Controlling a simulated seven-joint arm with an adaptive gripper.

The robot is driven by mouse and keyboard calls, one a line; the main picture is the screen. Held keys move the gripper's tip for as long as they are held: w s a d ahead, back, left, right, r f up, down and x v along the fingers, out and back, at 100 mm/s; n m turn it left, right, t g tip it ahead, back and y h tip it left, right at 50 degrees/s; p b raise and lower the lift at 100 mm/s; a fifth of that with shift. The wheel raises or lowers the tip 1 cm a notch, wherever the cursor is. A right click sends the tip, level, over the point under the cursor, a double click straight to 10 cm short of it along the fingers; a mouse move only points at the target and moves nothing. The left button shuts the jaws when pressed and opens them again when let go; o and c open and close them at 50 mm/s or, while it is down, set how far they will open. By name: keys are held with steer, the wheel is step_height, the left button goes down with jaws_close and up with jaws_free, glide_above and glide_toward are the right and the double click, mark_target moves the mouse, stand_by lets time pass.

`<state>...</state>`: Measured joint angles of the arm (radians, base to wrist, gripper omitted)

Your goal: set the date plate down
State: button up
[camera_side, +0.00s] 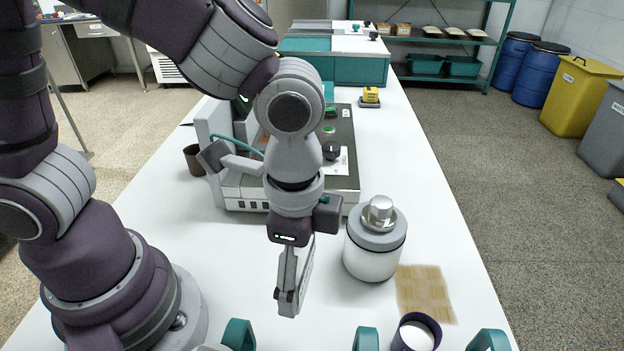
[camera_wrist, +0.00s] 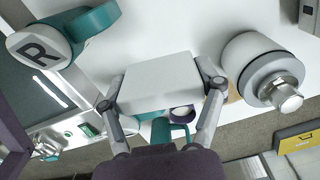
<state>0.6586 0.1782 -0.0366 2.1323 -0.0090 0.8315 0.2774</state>
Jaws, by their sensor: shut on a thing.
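My gripper (camera_side: 290,298) points down above the white table, left of the jar. It is shut on the date plate, a flat pale slab (camera_wrist: 162,82) that sits between the two fingers in the wrist view. In the side view the plate is seen nearly edge-on and is partly hidden by the fingers. The plate appears raised off the table; its exact height is hard to tell.
A white jar (camera_side: 373,250) with a metal knob stands just right of my gripper. Teal parts (camera_side: 238,334) line the near edge. The machine (camera_side: 342,165) stands behind.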

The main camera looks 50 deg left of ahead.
step_height(320, 180, up, 10)
steer(key=shift+r, duration=0.1)
steer(key=w+a+n, duration=0.4)
steer(key=a+n, duration=0.2)
steer(key=a, duration=0.3)
steer(key=n, duration=1.4)
glide_above(181, 223)
step_height(181, 223, down, 21)
steer(key=shift+r, duration=0.1)
steer(key=o, duration=1)
